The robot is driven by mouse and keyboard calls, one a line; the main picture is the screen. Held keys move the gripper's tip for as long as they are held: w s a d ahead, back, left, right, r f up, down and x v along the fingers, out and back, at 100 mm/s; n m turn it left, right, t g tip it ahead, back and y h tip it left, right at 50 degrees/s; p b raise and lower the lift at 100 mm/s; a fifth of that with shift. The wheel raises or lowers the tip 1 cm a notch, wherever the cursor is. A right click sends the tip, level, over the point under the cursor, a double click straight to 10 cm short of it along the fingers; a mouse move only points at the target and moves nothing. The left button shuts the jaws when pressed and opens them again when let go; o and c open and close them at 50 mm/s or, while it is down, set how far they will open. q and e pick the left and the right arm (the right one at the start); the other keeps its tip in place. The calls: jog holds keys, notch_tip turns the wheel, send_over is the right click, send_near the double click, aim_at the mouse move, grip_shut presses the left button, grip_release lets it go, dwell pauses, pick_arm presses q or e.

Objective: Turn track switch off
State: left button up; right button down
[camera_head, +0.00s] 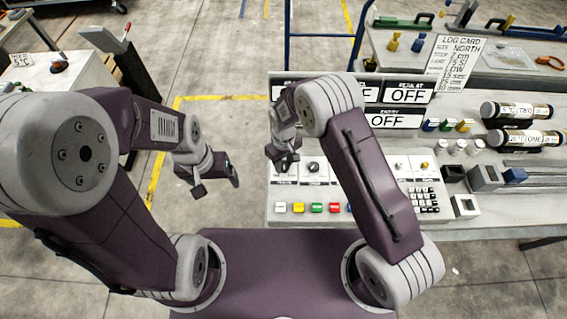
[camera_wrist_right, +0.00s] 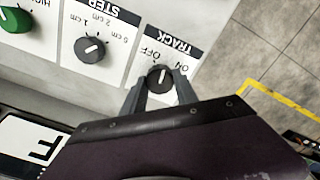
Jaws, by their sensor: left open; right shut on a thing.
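The track switch (camera_wrist_right: 160,79) is a dark round knob with a white pointer line, under the TRACK label in the right wrist view. Its OFF and ON marks appear upside down beside it. The pointer runs up the picture, roughly between the two marks; I cannot tell which one it is set to. My right gripper (camera_wrist_right: 161,92) has its fingers on both sides of the knob, shut on it. In the head view my right gripper (camera_head: 286,164) is at the panel's left end and hides the knob. My left gripper (camera_head: 214,186) is open and empty, left of the panel.
The STEP knob (camera_wrist_right: 90,49) and a green knob (camera_wrist_right: 14,19) sit beside the track switch. Coloured buttons (camera_head: 317,208) line the panel's front, with a keypad (camera_head: 428,198) at right. Signs above read OFF (camera_head: 397,121). Core tubes (camera_head: 517,111) lie at right.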

jog(key=n, duration=0.4)
jog(key=shift+r+b, duration=0.1)
jog(key=shift+b, duration=0.2)
jog(key=shift+n, duration=1.7)
jog(key=c, duration=1.1)
grip_release()
jog(key=shift+o, duration=0.8)
